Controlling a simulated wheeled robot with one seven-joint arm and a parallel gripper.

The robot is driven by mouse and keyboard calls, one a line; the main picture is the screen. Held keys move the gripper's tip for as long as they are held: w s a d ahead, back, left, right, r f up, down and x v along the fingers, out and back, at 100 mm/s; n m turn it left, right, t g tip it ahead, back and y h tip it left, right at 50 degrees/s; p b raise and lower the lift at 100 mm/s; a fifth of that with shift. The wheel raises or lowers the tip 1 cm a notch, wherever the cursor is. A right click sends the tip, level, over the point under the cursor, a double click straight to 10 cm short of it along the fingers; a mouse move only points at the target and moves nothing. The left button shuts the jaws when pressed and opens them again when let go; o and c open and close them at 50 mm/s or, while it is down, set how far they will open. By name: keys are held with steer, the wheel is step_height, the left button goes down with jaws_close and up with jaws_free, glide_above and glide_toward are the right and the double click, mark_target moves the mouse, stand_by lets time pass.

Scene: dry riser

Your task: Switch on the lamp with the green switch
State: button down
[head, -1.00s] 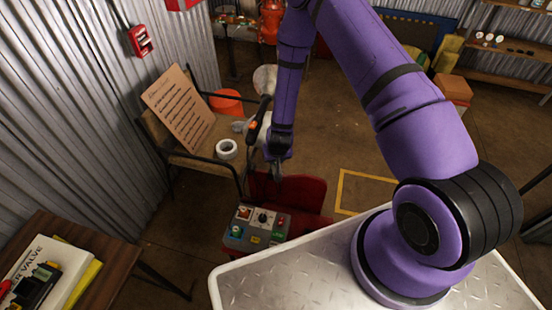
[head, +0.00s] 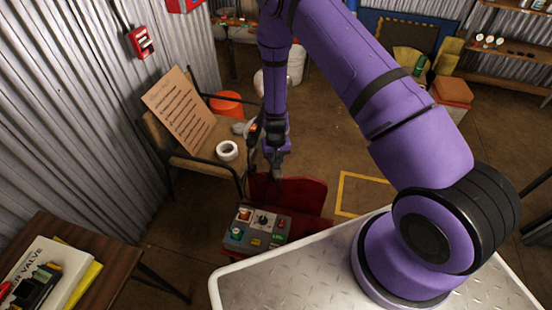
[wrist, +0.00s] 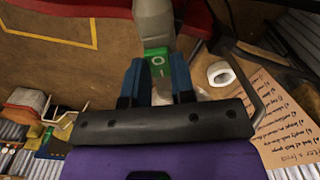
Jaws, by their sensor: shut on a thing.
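A grey lamp body (wrist: 154,22) comes down from the top of the wrist view. Its green switch (wrist: 157,60), marked O and I, sits between the tips of the two blue fingers. My gripper (wrist: 157,78) is shut on the lamp, with a finger on either side. In the head view my gripper (head: 274,158) hangs over the red seat, in front of the chair with the notice. The lamp is too small there to make out clearly. I cannot tell which way the switch is set.
The chair at left holds a notice board (head: 180,110) and a white tape roll (head: 227,150). A wooden table (head: 105,255) is at lower left. Open floor lies right.

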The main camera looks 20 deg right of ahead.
steer(key=c, duration=1)
jaws_free()
steer(key=shift+o, duration=0.2)
steer(key=shift+r, duration=0.1)
step_height(320, 180, up, 11)
steer(key=shift+f, duration=0.2)
